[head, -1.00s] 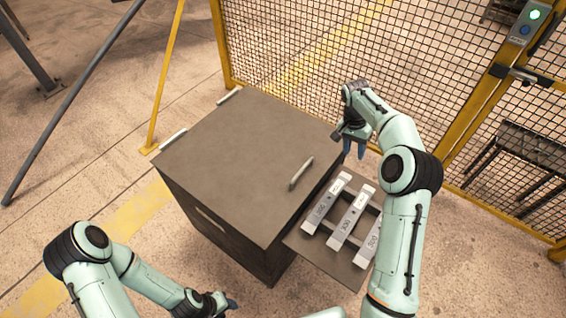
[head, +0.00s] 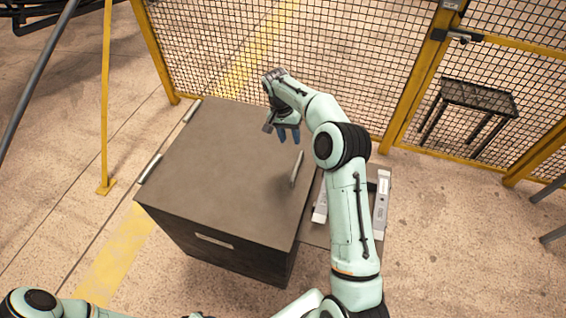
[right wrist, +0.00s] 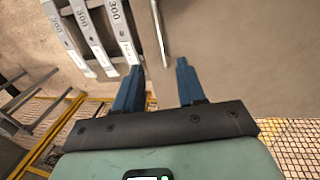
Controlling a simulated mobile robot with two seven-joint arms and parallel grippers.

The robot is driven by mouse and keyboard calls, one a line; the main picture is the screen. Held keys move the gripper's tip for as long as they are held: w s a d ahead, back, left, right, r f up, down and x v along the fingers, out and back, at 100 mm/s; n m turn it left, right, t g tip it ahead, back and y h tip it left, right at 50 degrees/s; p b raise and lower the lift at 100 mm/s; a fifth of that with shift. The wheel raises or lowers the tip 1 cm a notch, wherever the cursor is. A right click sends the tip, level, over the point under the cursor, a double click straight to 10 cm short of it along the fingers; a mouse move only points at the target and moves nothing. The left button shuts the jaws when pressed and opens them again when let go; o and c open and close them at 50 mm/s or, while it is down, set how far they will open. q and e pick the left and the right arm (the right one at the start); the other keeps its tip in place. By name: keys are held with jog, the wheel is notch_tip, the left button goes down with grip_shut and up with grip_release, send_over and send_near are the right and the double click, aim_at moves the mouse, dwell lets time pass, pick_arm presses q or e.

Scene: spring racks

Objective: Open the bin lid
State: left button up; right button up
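The bin (head: 225,175) is a large brown-grey box with its flat lid shut. A light bar handle (head: 297,169) stands on the lid near its right edge; it also shows in the right wrist view (right wrist: 159,32), just ahead of the fingers. Two pale hinge-like strips (head: 150,168) lie along the lid's left edge. My right gripper (head: 288,135) is above the far right part of the lid, behind the handle. Its blue fingers (right wrist: 157,70) are apart and empty. My left arm enters at the bottom left; its fingers are cut off by the frame edge.
A side shelf (head: 313,233) with grey bars marked 300 (right wrist: 90,38) adjoins the bin's right side, partly hidden by my right arm. A yellow-framed mesh fence (head: 340,60) stands close behind the bin. Floor is open left of the bin.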

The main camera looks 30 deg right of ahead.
aim_at(297, 166)
jog(key=f, duration=0.4)
jog(key=s+d+f, duration=0.1)
jog(key=f, duration=0.3)
jog(key=s+f, duration=0.1)
jog(key=f, duration=0.4)
jog(key=shift+d+f, duration=0.1)
jog(key=shift+d, duration=0.25)
grip_shut()
